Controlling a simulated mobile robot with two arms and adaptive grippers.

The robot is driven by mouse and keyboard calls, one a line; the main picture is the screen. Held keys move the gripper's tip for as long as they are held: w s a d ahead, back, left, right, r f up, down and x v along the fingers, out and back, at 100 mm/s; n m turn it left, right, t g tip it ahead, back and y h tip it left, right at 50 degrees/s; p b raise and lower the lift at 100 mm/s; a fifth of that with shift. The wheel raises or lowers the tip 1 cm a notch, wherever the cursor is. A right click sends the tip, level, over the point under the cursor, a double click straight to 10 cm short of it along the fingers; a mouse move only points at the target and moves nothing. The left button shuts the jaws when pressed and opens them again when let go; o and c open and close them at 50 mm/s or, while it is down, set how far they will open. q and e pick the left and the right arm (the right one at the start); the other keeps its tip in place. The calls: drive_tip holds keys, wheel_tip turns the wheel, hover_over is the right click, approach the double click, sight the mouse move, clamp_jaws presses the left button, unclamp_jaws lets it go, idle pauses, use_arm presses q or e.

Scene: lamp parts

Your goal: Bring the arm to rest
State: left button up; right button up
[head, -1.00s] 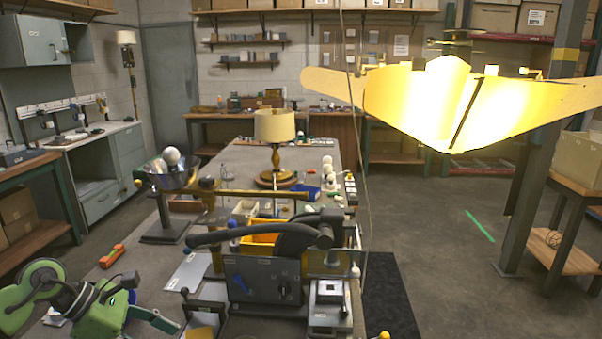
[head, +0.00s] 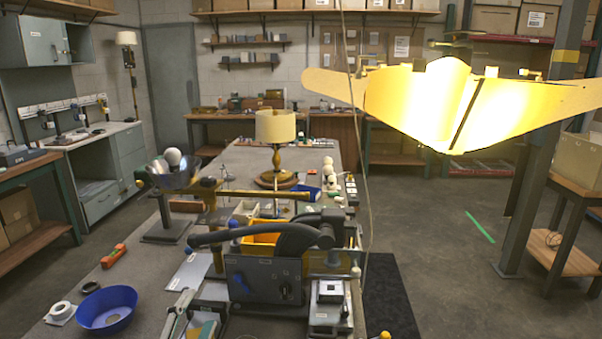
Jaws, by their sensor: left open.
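The green left arm no longer shows. What I take to be my left gripper (head: 190,321) shows only as small parts at the bottom edge, over the near end of the bench, left of the grey box; it looks open and empty. Most of it is cut off by the frame. My right gripper is not in view.
A grey box with a dark lever (head: 264,281) and an orange bin (head: 261,245) stand close by on the bench (head: 140,285). An orange tool (head: 114,256) lies at left. A table lamp (head: 275,127) stands farther back. A large glowing shade (head: 430,100) hangs at right.

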use_arm(q)
drive_tip(key=s+a+f+n+g+y, duration=0.3)
drive_tip(key=s+f+n+g, duration=0.25)
drive_tip(key=f, duration=0.45)
drive_tip(key=s+d+f+n+g+h, duration=0.15)
drive_tip(key=s+f+n+g, duration=0.45)
drive_tip(key=s, duration=0.6)
drive_tip(key=s+d+f+n+g, duration=0.25)
drive_tip(key=s+f, duration=0.55)
drive_tip(key=s, duration=0.4)
wheel_tip(320, 180, down, 27)
drive_tip(key=s+m+g, duration=0.1)
drive_tip(key=s+g, duration=0.1)
drive_tip(key=s, duration=0.1)
drive_tip(key=s+a+f+g, duration=0.1)
drive_tip(key=s+a+f, duration=0.2)
drive_tip(key=s+f, duration=1.1)
drive_tip(key=shift+s+a+f+m, duration=0.3)
drive_tip(key=shift+s+a+f, duration=0.05)
drive_tip(key=shift+s, duration=0.55)
